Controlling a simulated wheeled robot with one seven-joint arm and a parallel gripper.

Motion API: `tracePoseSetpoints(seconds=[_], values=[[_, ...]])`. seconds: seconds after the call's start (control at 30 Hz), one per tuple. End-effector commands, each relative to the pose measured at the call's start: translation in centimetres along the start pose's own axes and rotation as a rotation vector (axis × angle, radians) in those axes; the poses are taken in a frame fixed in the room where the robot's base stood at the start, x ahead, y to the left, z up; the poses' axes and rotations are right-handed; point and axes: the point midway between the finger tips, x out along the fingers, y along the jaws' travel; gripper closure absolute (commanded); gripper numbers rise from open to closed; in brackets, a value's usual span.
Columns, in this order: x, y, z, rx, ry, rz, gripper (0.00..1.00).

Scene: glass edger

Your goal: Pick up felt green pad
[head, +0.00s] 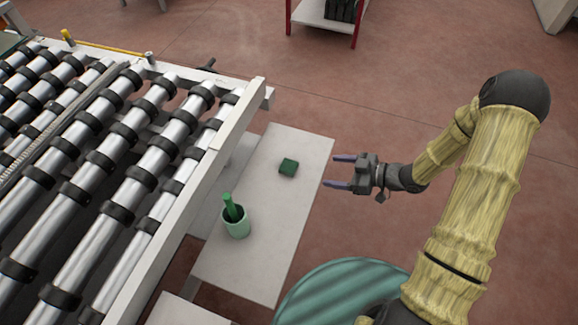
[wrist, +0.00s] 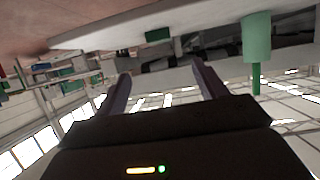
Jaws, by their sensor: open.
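The felt green pad (head: 288,167) is a small dark green block lying on a narrow light-grey shelf (head: 262,255). The shelf runs along the side of the roller conveyor. My gripper (head: 339,172) is open and empty, to the right of the pad and apart from it, by the shelf's right edge. In the wrist view the pad (wrist: 158,34) shows beyond the two fingers (wrist: 160,80), above the gap between them and near the top of the picture. Nothing hides the pad in the head view.
A light green cup (head: 236,224) with a green handled thing in it stands on the shelf nearer the front. The roller conveyor's white side rail (head: 190,190) borders the shelf on the left. A round teal ribbed object (head: 335,292) is at the bottom. Open floor lies beyond.

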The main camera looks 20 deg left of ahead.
Motion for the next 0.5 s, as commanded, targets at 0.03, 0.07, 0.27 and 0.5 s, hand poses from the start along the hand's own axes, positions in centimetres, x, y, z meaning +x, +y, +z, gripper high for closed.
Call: tracePoseSetpoints(seconds=[0.03,0.07,0.27,0.5], values=[[1.0,-0.1,-0.1,0.002,0.001,-0.004,0.29],[1.6,-0.1,-0.1,0.003,0.001,-0.004,0.29],[5.1,-0.1,-0.1,0.001,0.000,-0.004,0.29],[8.4,0.0,-0.1,0.001,0.000,-0.001,0.29]])
